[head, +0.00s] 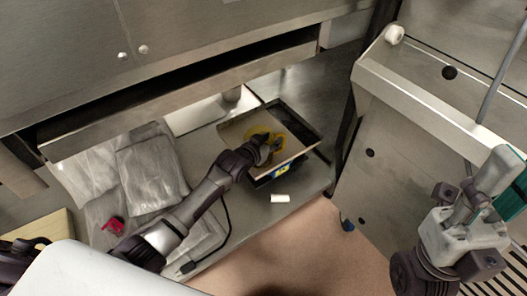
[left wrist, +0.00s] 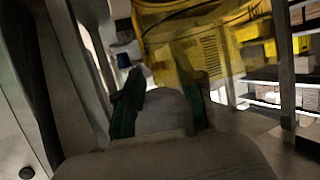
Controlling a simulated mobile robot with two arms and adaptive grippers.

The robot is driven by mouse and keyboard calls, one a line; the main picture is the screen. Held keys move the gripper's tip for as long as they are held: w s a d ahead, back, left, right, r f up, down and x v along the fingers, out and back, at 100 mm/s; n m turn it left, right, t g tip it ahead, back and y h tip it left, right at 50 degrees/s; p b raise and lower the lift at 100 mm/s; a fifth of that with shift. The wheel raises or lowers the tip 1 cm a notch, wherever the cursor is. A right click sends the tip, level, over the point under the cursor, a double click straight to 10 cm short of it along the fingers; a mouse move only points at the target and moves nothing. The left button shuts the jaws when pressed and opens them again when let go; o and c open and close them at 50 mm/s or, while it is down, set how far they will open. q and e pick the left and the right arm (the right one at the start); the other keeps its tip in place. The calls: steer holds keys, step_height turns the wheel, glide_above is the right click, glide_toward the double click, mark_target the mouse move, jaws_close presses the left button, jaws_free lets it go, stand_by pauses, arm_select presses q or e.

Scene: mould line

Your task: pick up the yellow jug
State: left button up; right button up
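A yellow rounded thing (head: 258,131), which looks like the yellow jug, is in a dark-rimmed tray (head: 304,133) in the head view. My left gripper (head: 271,146) is at it and partly covers it; contact cannot be told. In the left wrist view, my left gripper (left wrist: 163,105) has its green-padded fingers apart, with only a grey surface visible between them. A large yellow shape (left wrist: 190,40) lies beyond the fingers; I cannot tell whether it is the jug. My right gripper (head: 485,200) is at the right edge, away from the tray, partly cut off.
The tray stands on a metal shelf (head: 318,178) under a steel machine (head: 75,55). A metal cabinet (head: 395,165) stands right.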

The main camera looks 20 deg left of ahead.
arm_select(q)
jaws_close()
steer(key=shift+r, duration=0.2)
stand_by(0.4)
